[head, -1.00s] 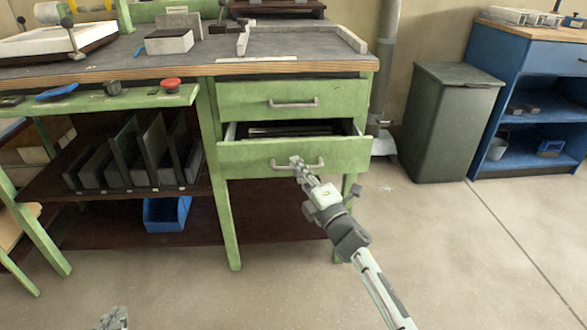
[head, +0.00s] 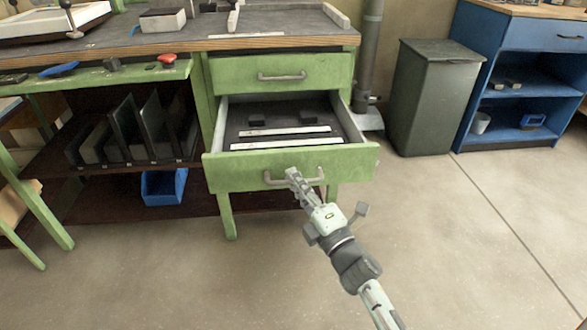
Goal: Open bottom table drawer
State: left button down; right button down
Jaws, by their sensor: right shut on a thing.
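The bottom drawer (head: 236,172) of the green table stands pulled well out below a closed top drawer (head: 312,74). My left gripper is not in view.
The wooden-edged tabletop (head: 180,46) is above. Left of the drawers, a shelf holds upright dark panels (head: 125,130), with a blue bin (head: 163,186) below. A dark grey bin (head: 432,98) and blue cabinet (head: 520,85) stand right. The floor in front is clear.

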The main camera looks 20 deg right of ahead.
jog(key=shift+s+a, duration=0.15)
jog(key=shift+s, duration=0.4)
jog(key=c, duration=1.6)
grip_release()
jog(key=v, duration=1.2)
